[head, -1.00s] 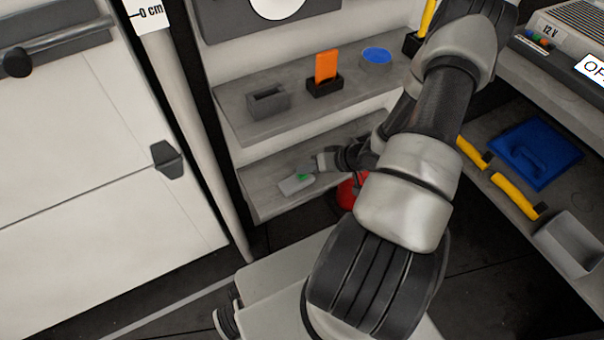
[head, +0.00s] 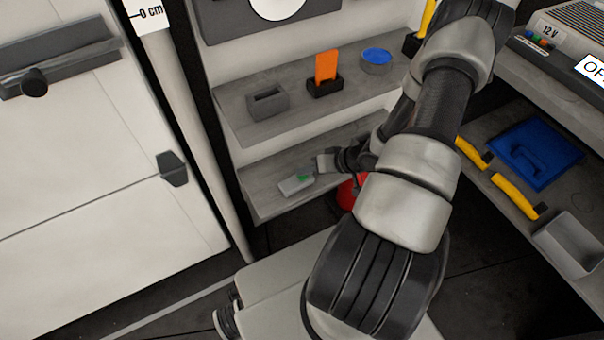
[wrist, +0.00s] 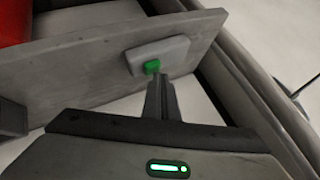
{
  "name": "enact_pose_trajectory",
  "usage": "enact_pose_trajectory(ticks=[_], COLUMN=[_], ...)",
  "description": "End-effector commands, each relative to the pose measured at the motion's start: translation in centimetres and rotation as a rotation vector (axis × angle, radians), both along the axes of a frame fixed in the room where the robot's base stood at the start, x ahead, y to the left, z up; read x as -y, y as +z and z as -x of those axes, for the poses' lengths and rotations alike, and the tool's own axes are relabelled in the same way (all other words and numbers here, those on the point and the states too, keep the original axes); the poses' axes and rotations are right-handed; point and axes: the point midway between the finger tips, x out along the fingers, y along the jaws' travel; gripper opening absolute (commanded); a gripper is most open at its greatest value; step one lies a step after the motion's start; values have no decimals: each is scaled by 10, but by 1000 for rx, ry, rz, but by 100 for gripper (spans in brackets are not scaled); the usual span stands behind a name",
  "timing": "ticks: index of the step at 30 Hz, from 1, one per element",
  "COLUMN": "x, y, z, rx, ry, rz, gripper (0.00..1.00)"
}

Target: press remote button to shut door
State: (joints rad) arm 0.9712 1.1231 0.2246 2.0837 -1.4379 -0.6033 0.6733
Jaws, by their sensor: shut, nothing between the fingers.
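The remote (head: 294,186) is a small light-grey slab with a green button. It lies on the lower shelf in the head view. In the wrist view the remote (wrist: 172,52) is just beyond my fingertips, and its green button (wrist: 152,66) is right at them. My gripper (wrist: 157,78) is shut and empty, its tips at or very near the button; I cannot tell whether they press it. In the head view my gripper (head: 316,171) reaches over the shelf beside the remote. The white door (head: 90,190) stands at the left with a dark bar handle and a latch.
The upper shelf (head: 225,100) holds a grey holder (head: 267,101), an orange card (head: 326,66) and a blue-topped round tin (head: 376,58). A red object (head: 346,194) is partly hidden behind my arm. A blue case (head: 540,150) and yellow-handled tools are at the right.

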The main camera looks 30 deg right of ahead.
Motion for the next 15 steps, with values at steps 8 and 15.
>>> enact_pose_trajectory(ticks=[8,15], x=[0,0], y=[15,14], z=[0,0], rx=[-1,0], ry=[1,0], rz=[0,0], gripper=[0,0])
